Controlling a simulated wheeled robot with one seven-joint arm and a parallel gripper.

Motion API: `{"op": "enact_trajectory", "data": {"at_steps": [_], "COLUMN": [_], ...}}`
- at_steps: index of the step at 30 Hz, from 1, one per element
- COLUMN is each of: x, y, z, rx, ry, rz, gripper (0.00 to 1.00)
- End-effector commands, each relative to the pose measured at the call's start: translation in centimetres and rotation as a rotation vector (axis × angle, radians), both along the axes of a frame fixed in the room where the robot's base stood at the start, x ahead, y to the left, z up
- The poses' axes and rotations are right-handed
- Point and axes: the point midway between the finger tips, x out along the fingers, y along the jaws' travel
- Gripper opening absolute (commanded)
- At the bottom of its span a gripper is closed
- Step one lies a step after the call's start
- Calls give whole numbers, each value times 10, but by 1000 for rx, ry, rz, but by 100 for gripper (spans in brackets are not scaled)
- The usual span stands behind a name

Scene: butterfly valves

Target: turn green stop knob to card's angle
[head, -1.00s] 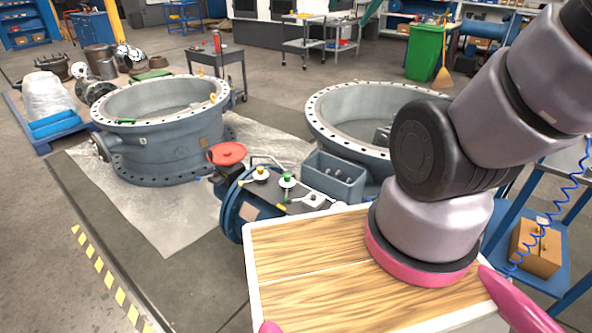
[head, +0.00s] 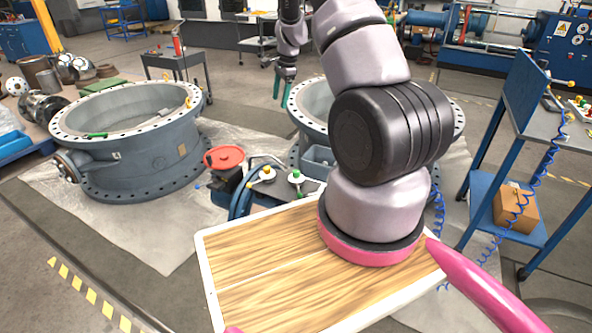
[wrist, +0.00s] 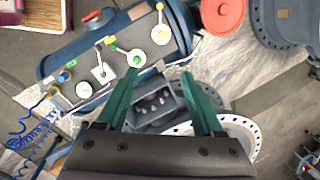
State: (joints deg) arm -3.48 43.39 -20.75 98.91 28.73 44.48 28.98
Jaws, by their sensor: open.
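The green knob (head: 297,173) sits on a white round dial on top of the blue valve unit, partly near my arm in the head view. In the wrist view the green knob (wrist: 137,60) with its white dial lies just beyond the tip of my left-hand finger. My gripper (wrist: 160,76) is open, its two green fingers apart with nothing between them. In the head view the gripper (head: 284,86) hangs pointing down, beyond the valve unit in the picture. A small tan card or label (wrist: 137,12) shows on the unit; its marking is too small to read.
A yellow knob (wrist: 162,34) stands on the same unit, beside a red handwheel (wrist: 222,14). A grey open box (wrist: 158,103) lies below the fingers in the wrist view. Large flanged rings (head: 130,140) and a blue bench (head: 520,190) stand around.

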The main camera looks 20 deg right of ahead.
Motion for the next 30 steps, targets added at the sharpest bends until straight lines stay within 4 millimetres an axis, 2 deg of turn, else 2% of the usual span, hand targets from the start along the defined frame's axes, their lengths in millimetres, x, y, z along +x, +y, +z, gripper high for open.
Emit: {"op": "enact_trajectory", "data": {"at_steps": [1,3,6,10,13,22,30], "x": [4,7,7,2,-2,-6,-7], "y": [-9,-20,-35,-49,-55,-60,-61], "z": [-37,-80,-135,-191,-218,-256,-308], "rx": [-14,-32,-60,-90,-106,-117,-117], "ry": [37,73,116,157,175,188,188], "rz": [-35,-84,-143,-198,-222,-239,-239], "gripper": [69,69,69,69,69,69,69]}}
